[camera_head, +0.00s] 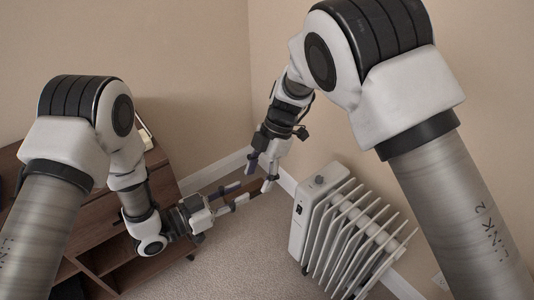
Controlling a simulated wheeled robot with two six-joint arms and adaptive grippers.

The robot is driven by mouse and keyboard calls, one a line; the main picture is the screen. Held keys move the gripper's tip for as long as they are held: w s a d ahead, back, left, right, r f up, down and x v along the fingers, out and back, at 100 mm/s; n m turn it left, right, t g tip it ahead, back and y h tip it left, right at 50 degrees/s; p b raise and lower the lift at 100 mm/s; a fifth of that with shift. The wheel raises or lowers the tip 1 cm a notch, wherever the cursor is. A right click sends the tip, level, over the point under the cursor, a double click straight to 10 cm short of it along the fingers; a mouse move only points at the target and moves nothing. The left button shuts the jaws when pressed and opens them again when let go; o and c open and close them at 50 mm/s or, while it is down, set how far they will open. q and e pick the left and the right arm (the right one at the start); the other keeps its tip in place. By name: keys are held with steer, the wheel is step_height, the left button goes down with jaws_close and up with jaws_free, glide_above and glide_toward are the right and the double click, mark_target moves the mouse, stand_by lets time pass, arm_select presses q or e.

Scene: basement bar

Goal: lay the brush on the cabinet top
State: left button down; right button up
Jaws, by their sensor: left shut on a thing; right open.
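A brown wooden cabinet (93,222) with open compartments stands at the left, partly hidden behind my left arm. My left gripper (236,195) is out to the right of the cabinet, above the carpet. It is shut on a dark brown, narrow thing (254,187), apparently the brush, which is small and partly covered by the fingers. My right gripper (262,173) is open, with its fingertips pointing down close to the far end of that thing. I cannot tell whether they touch it.
A white finned radiator (318,216) stands on the carpet right of the grippers, by the wall. A pale-edged object (145,130) stands at the back of the cabinet, mostly hidden by my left arm. Carpet (240,255) between cabinet and radiator is clear.

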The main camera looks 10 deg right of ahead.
steer(key=shift+x, duration=1)
jaws_close()
arm_select(q)
steer(key=c, duration=0.8)
jaws_free()
